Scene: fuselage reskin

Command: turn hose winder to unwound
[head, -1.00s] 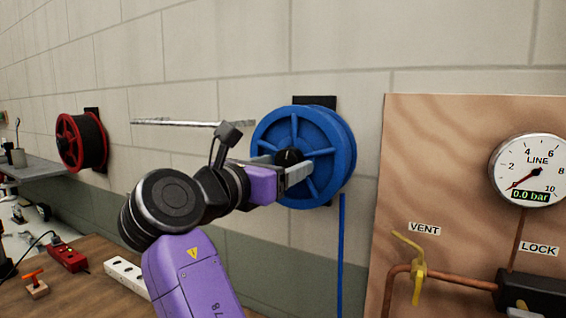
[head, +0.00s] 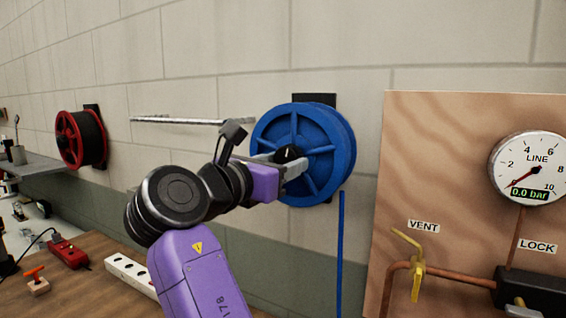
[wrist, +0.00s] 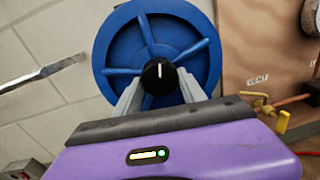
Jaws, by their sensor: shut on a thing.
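The hose winder is a blue spoked reel (head: 322,150) on a dark bracket on the block wall, with a blue hose (head: 341,250) hanging straight down from it. At its hub is a round black knob (head: 290,154), which shows a white line in the wrist view (wrist: 158,77). That line stands about upright in the wrist picture. My gripper (head: 293,163) is at the hub, its two grey fingers on either side of the knob and shut on it. In the wrist view the fingers (wrist: 160,88) flank the knob's lower part.
A wooden panel (head: 440,135) with a gauge (head: 528,165) reading 0.0 bar and a yellow vent valve (head: 417,270) stands right of the reel. A metal rail (head: 190,121) and a red reel (head: 72,140) are on the wall to the left. A wooden bench (head: 90,290) lies below.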

